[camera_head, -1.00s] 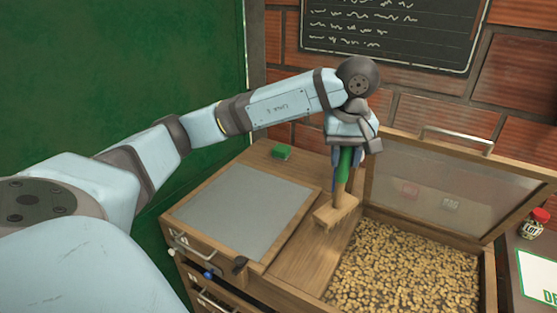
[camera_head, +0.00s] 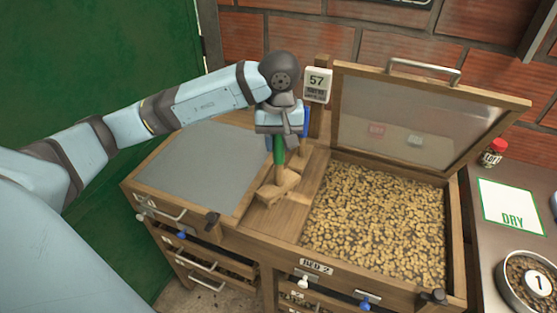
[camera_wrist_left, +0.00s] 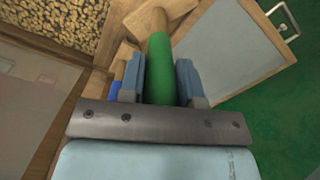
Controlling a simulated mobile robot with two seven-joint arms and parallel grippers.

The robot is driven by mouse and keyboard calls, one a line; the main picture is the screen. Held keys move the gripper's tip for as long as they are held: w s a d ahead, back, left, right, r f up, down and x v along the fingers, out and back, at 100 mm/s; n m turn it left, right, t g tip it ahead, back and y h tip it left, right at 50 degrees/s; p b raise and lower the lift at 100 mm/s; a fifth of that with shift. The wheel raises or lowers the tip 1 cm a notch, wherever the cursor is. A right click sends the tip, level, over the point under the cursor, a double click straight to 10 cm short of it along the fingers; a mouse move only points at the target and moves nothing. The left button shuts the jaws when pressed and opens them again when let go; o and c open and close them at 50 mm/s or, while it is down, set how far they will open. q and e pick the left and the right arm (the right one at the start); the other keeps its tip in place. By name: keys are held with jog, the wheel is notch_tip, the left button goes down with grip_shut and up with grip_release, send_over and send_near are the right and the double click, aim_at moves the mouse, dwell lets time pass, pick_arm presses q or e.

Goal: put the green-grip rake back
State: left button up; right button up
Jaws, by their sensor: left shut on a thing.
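The green-grip rake (camera_head: 279,151) hangs head-down, roughly upright, in my left gripper (camera_head: 279,143). Its wooden head (camera_head: 278,188) is over the plank between the two beds; I cannot tell whether it touches. In the left wrist view the fingers (camera_wrist_left: 161,82) are closed on either side of the green grip (camera_wrist_left: 160,68). Something blue (camera_head: 305,122) shows just behind the gripper. The left wrist view shows a blue grip (camera_wrist_left: 115,90) with a wooden shaft beside one finger, partly hidden. My right gripper is not in view.
The right bed (camera_head: 380,225) holds beans, its framed lid (camera_head: 410,118) raised. The left bed has a flat grey cover (camera_head: 200,165). A post with a "57" card (camera_head: 317,85) stands close behind the gripper. A side counter (camera_head: 485,245) carries a jar, a card and a bowl.

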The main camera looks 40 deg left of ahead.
aim_at(279, 162)
pick_arm(q)
notch_tip(279, 162, down, 6)
jog(key=shift+f, duration=0.15)
dwell(0.3)
jog(key=shift+f, duration=0.1)
jog(key=shift+f, duration=0.15)
jog(key=o, duration=0.9)
